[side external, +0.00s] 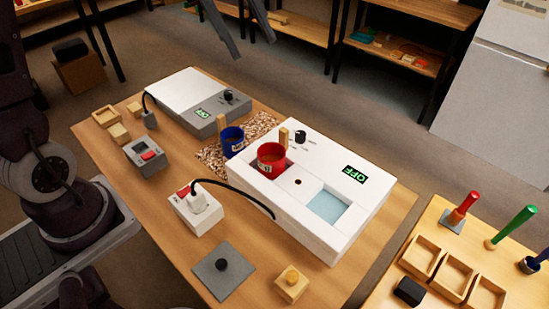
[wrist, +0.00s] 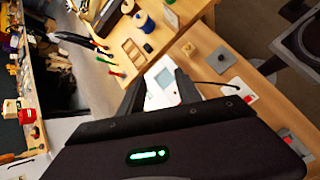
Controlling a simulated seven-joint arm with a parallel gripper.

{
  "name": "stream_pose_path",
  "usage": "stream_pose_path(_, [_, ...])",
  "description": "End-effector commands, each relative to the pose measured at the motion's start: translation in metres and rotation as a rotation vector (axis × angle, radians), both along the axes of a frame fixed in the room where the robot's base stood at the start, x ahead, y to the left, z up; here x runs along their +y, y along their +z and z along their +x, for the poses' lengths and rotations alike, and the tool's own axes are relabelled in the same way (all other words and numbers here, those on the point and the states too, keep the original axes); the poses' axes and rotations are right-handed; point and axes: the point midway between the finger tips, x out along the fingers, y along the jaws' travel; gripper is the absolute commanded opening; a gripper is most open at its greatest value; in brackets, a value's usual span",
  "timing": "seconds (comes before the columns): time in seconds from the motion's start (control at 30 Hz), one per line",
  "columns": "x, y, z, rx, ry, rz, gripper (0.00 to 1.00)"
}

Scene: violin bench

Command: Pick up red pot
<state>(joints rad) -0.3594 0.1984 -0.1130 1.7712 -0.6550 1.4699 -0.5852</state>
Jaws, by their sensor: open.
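The red pot (side external: 271,161) sits upright in the left part of the white device (side external: 333,235), in the side view. An upright wooden handle (side external: 283,137) stands at its back edge. The device's display reads OFF, and a pale blue basin (side external: 327,206) lies to the pot's right. My gripper (wrist: 158,92) shows in the wrist view with its dark fingers spread and nothing seen between them. Part of the white device (wrist: 163,88) shows beyond the fingers. The red pot is not visible in the wrist view. The gripper's fingers are out of the side view.
A blue pot (side external: 232,141) stands on a speckled mat (side external: 211,157) beside the device. A grey device (side external: 200,100) lies behind. A black cable runs from a white switched socket (side external: 197,208) to the white device. A grey plate (side external: 223,271) and wooden block (side external: 291,285) lie in front.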

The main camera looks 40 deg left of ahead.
Motion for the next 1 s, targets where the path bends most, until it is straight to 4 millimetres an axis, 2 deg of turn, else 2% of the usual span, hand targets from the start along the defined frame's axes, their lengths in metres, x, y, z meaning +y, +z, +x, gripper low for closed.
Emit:
stream_pose_path(0.03, [0.006,-0.003,0.020,0.076,0.062,-0.080,0.40])
stream_pose_path(0.1, [0.015,-0.005,0.044,0.170,0.142,-0.187,0.40])
stream_pose_path(0.27, [0.043,-0.012,0.093,0.363,0.293,-0.424,0.40])
stream_pose_path(0.33, [0.061,-0.017,0.113,0.440,0.352,-0.529,0.40])
stream_pose_path(0.37, [0.061,-0.034,0.114,0.460,0.360,-0.544,0.40])
stream_pose_path(0.4, [0.059,-0.068,0.111,0.463,0.356,-0.537,0.40])
stream_pose_path(0.47, [0.058,-0.116,0.110,0.461,0.355,-0.535,0.40])
stream_pose_path(0.5, [0.058,-0.146,0.110,0.458,0.355,-0.533,0.40])
stream_pose_path(0.6, [0.057,-0.208,0.110,0.451,0.352,-0.531,0.40])
stream_pose_path(0.7, [0.057,-0.251,0.110,0.445,0.349,-0.528,0.40])
stream_pose_path(0.8, [0.056,-0.272,0.111,0.440,0.348,-0.525,0.40])
stream_pose_path(1.0, [0.029,-0.280,0.110,0.441,0.345,-0.525,0.40])
